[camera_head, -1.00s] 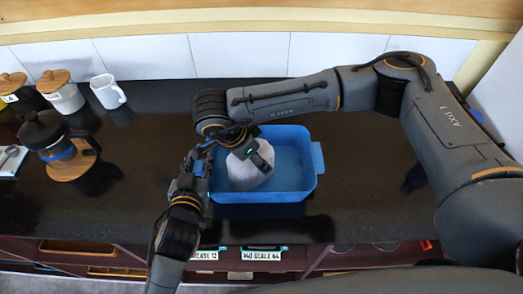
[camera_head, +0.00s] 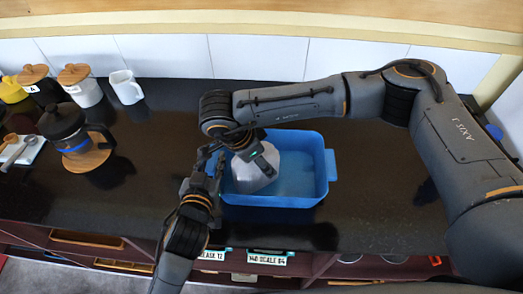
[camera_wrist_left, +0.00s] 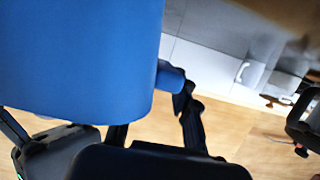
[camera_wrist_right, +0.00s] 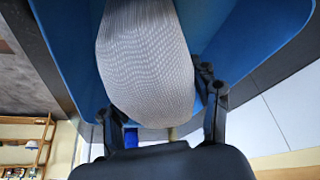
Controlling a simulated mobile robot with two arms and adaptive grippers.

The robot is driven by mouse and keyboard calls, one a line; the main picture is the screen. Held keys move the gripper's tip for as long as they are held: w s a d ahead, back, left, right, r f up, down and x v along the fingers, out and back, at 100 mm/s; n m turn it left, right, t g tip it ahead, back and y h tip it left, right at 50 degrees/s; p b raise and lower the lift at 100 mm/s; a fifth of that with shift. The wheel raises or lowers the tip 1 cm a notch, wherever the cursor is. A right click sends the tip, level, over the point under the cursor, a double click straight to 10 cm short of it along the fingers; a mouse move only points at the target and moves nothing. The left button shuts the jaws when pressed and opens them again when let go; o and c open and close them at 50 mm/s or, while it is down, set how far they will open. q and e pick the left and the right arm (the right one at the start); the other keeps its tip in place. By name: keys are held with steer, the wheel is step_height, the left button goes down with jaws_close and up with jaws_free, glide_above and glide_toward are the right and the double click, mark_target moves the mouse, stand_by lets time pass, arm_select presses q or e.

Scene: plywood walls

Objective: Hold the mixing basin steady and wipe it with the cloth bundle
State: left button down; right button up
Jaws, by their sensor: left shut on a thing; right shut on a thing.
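The blue mixing basin (camera_head: 303,190) sits on the dark counter, in the middle of the head view. The pale grey cloth bundle (camera_head: 257,172) is inside it, toward the left part. My left gripper (camera_head: 212,165) is shut on the basin's left side; the blue wall (camera_wrist_left: 80,60) fills much of the left wrist view. My right gripper (camera_head: 258,160) reaches down over the basin and is shut on the cloth bundle, which shows between its fingers in the right wrist view (camera_wrist_right: 145,65). The bundle's underside is hidden.
Spoons lie on a white rest (camera_head: 22,150). The counter right of the basin is clear.

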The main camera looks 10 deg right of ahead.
steer(key=shift+r, duration=4.1)
